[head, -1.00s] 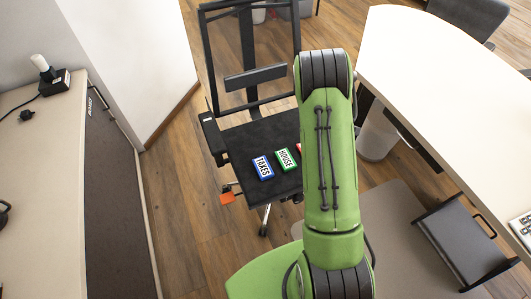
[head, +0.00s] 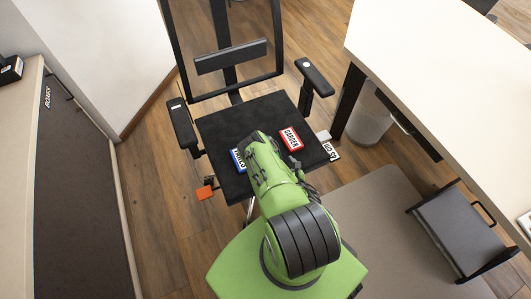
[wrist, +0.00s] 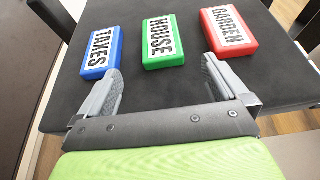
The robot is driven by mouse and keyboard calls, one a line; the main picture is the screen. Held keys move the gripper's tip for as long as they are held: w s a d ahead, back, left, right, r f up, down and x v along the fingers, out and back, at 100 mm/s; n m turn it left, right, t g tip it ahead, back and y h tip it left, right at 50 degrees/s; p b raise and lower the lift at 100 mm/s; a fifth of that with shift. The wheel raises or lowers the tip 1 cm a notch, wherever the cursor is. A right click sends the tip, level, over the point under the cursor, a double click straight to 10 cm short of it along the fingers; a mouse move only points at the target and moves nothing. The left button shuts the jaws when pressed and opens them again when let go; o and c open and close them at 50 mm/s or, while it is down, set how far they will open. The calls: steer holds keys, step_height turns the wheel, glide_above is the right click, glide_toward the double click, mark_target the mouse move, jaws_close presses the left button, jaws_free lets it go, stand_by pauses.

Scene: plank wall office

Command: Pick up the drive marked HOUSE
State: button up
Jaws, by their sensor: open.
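The green drive marked HOUSE (wrist: 163,42) lies flat on the black chair seat (head: 228,122), in the middle of a row in the wrist view. The head view hides it behind my arm. The blue drive (wrist: 101,50) lies to its left and the red drive marked GARDEN (wrist: 228,33) to its right; the red one also shows in the head view (head: 291,139). My gripper (wrist: 161,88) is open and empty. Its fingers are spread to either side of the green drive's near end, short of it in the picture and apart from it.
Armrests (head: 182,124) and (head: 314,77) flank the seat, with the backrest (head: 231,57) behind. A small white-labelled item (head: 330,149) is at the seat's right edge. A white desk (head: 440,75) stands at the right, a cabinet (head: 75,190) at the left.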

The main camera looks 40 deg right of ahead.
steer(key=b+x, duration=0.2)
steer(key=x, duration=0.4)
steer(key=b+x, duration=0.1)
steer(key=x, duration=0.5)
steer(key=shift+d+r+b, duration=0.15)
steer(key=shift+r+b, duration=0.1)
steer(key=shift+b, duration=0.15)
steer(key=c, duration=1.1)
